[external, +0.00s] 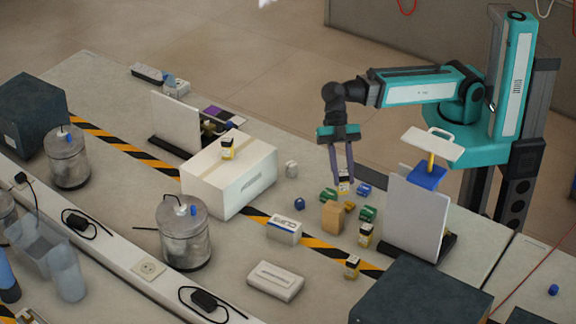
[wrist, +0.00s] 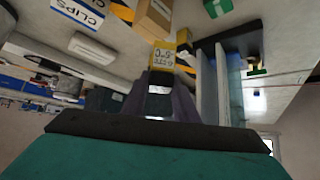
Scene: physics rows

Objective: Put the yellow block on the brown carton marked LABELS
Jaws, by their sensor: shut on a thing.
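My gripper (external: 343,180) points down and is shut on a small yellow block (external: 344,187) with a white printed label. The yellow block also shows at the fingertips in the wrist view (wrist: 162,54). Whether its underside is clear of the table I cannot tell. A small brown carton (external: 332,218) stands on the table, a little below and left of my gripper in the external view. The brown carton also shows near the top edge of the wrist view (wrist: 154,18). Its marking is too small to read.
A white box marked CLIPS (wrist: 78,14) stands left of the carton. Green and blue blocks (external: 368,213) lie close around it. A tall white panel (external: 412,215) stands to the right.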

